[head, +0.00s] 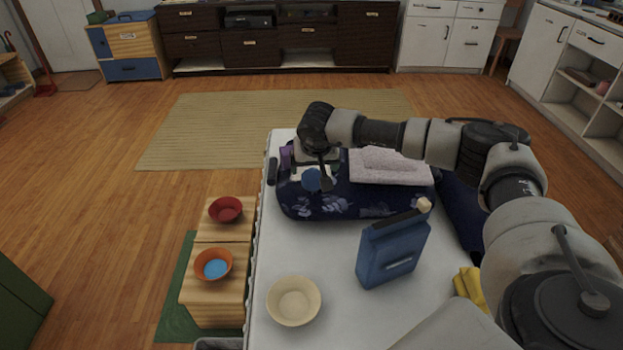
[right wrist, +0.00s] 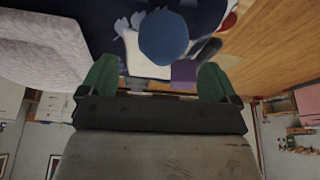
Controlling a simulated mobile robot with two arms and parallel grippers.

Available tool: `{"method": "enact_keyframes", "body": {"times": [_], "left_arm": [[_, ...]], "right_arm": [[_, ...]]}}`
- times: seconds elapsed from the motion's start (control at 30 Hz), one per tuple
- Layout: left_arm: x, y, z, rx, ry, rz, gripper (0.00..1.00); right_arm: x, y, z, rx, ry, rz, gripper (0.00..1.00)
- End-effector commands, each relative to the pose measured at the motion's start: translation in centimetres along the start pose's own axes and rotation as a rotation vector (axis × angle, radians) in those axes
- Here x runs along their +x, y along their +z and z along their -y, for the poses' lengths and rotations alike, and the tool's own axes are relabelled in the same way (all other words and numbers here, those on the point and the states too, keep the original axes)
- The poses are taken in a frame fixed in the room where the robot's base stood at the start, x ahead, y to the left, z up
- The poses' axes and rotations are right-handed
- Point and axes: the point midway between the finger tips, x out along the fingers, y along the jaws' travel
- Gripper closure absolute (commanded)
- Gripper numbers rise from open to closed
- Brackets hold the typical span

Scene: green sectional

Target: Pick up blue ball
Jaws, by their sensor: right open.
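The blue ball (head: 311,180) is at the dark blue floral cushion on the white-topped surface (head: 340,240). My right gripper (head: 317,168) is right at the ball, reaching over the cushion from the right. In the right wrist view the ball (right wrist: 163,38) shows whole, just beyond and between the green fingertips of the right gripper (right wrist: 157,75). The fingers are wide apart with nothing between them. Whether a fingertip touches the ball I cannot tell. My left gripper is not in view.
A folded speckled blanket (head: 388,170) lies right of the ball, a dark remote (head: 272,171) to its left. A blue container (head: 392,252), a beige bowl (head: 294,303) and a yellow cloth (head: 470,287) are nearer. Red (head: 225,210) and orange (head: 213,266) bowls stand left on wooden blocks.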

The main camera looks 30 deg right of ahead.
Motion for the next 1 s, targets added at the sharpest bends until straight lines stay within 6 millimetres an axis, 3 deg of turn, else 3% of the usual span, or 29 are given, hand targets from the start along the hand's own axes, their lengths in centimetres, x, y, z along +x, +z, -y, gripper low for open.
{"method": "enact_keyframes", "body": {"times": [0.1, 0.4, 0.73, 1.0], "left_arm": [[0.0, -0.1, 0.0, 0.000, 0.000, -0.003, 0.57], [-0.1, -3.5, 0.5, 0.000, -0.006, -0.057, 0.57], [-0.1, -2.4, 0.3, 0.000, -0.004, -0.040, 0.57], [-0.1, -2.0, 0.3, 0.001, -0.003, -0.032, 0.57]], "right_arm": [[0.8, 0.1, 0.0, 0.000, 0.000, 0.001, 0.09], [4.9, 1.1, 0.2, 0.000, 0.000, 0.001, 0.09], [5.7, 1.0, 0.2, 0.001, -0.001, 0.000, 0.09], [5.7, 1.0, 0.2, 0.001, -0.001, 0.000, 0.49]]}}
